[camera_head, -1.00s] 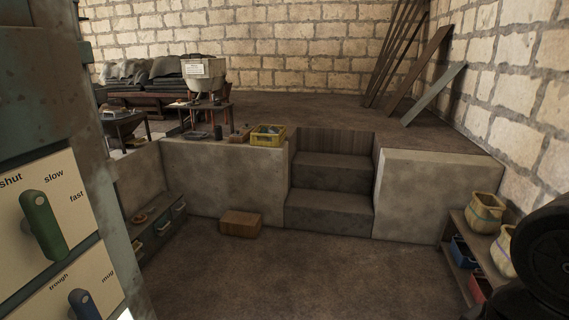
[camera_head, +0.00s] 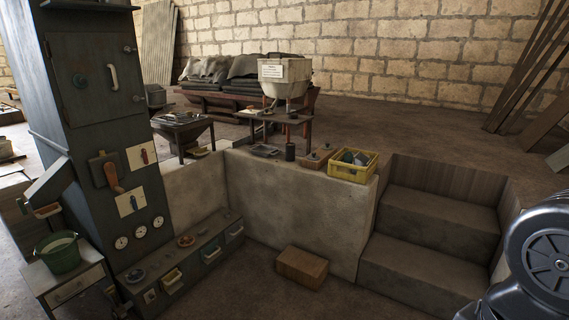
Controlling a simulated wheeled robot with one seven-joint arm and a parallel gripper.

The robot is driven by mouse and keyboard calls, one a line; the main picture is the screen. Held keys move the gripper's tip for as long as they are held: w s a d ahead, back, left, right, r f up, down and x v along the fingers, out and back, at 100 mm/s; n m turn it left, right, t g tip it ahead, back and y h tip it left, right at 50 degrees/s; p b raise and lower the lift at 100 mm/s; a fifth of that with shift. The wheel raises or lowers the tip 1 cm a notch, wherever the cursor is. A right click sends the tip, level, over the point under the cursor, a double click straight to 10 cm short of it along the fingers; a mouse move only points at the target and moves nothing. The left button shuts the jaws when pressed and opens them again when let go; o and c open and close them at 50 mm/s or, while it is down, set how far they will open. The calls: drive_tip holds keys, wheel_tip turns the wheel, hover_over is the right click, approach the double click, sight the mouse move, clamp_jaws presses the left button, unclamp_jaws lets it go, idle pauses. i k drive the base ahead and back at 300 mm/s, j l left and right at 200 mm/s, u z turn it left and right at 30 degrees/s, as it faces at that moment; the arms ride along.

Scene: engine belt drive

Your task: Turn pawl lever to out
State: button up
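I cannot pick out the pawl lever for certain, and no "out" label is legible. A tall grey-blue cabinet (camera_head: 85,125) stands at the left. My gripper is not in view; a dark rounded part of my arm shows at the lower right.
A green bucket (camera_head: 61,252) stands on a small drawer table at the lower left. A low shelf (camera_head: 190,258) with bins runs beside the cabinet. A wooden box (camera_head: 302,267) lies on the floor before the raised platform. A yellow crate (camera_head: 353,165) sits near steps (camera_head: 430,235).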

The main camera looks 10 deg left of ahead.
sight(143, 155)
drive_tip(key=i+u, duration=0.85)
drive_tip(key=i+l+u, duration=0.15)
drive_tip(key=i+u, duration=0.25)
drive_tip(key=i+l+u, duration=0.2)
drive_tip(key=u, duration=0.2)
drive_tip(key=i+l+u, duration=0.15)
drive_tip(key=i, duration=0.3)
drive_tip(key=i+j, duration=0.1)
drive_tip(key=i, duration=0.2)
drive_tip(key=i+z, duration=0.1)
drive_tip(key=i, duration=0.25)
